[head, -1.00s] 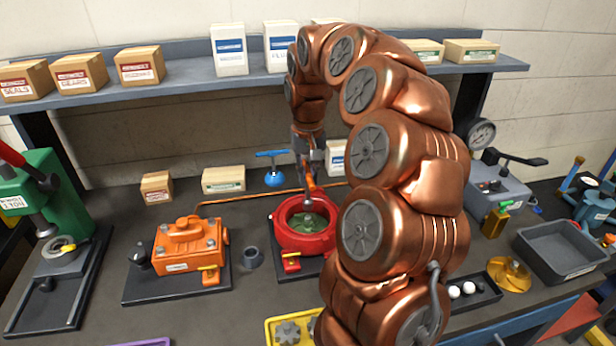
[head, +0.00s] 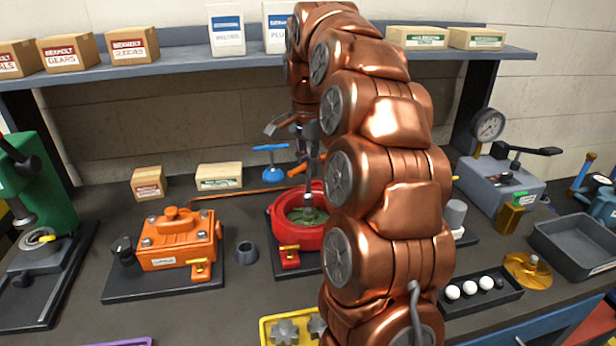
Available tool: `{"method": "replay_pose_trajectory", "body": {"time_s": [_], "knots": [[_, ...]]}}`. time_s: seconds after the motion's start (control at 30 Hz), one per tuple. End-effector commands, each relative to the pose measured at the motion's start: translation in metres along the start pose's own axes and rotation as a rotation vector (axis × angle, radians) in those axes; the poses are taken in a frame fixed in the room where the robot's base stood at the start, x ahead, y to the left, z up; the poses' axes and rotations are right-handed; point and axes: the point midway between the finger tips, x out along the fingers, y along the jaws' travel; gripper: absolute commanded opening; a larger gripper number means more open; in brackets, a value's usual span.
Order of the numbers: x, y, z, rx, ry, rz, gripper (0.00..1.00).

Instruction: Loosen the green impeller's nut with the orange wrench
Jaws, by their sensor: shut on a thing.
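The green impeller (head: 302,216) lies inside the round red housing (head: 281,232). The orange wrench (head: 294,170) is a T-shape with an orange handle and a grey shaft. The shaft stands about upright over the impeller, its lower end at the impeller's centre. The nut is hidden or too small to make out, so I cannot tell whether the wrench is seated on it. My gripper (head: 308,150) is shut on the orange wrench near its handle, above the red housing. My arm covers the housing's right side.
A blue T-handled wrench (head: 270,164) stands behind the housing. A yellow tray (head: 266,333) with grey gears is in front. A black tray (head: 500,308) with white balls is right of my arm.

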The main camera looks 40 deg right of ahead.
Motion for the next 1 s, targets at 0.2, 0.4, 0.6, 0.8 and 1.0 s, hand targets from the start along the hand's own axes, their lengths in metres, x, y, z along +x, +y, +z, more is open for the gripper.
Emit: {"method": "replay_pose_trajectory", "body": {"time_s": [0.2, 0.4, 0.6, 0.8, 1.0], "knots": [[0.0076, -0.0005, -0.001, 0.239, 0.002, -0.003, 0.0], [0.0067, -0.001, -0.0013, 0.432, 0.004, -0.008, 0.0], [0.0068, -0.0004, -0.0001, 0.548, 0.001, -0.003, 0.0], [0.0058, -0.0003, -0.0001, 0.582, 0.001, -0.003, 0.0], [0.0057, -0.0004, -0.0002, 0.582, 0.001, -0.003, 0.0]]}}
